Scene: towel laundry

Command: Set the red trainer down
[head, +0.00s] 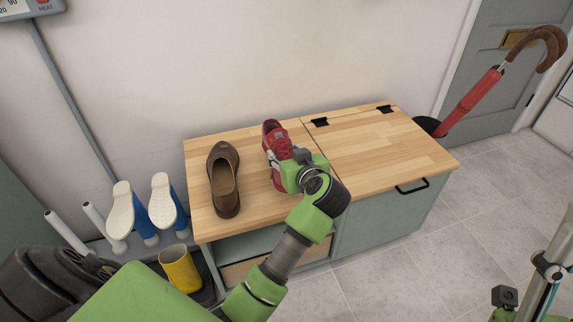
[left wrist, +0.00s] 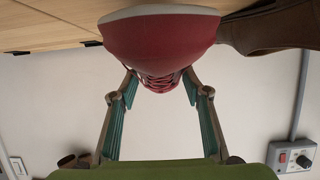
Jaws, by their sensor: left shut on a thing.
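The red trainer (head: 273,136) is over the left part of the wooden bench top (head: 257,205), right of a brown shoe. In the left wrist view the trainer (left wrist: 160,40) shows its red end, white sole edge and dark laces. My left gripper (head: 284,160) is shut on it, with one finger on each side, as the left wrist view (left wrist: 160,84) shows. The sole is at or very near the wood; I cannot tell whether it touches. Part of my right arm shows at the lower right edge; its jaws cannot be made out.
The brown shoe (head: 223,180) stands close left of the trainer. The hinged lid (head: 375,145) to the right is clear. White-soled blue boots (head: 122,212) and a yellow boot (head: 180,268) are on a rack at left. A red umbrella (head: 470,101) stands beyond the bench.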

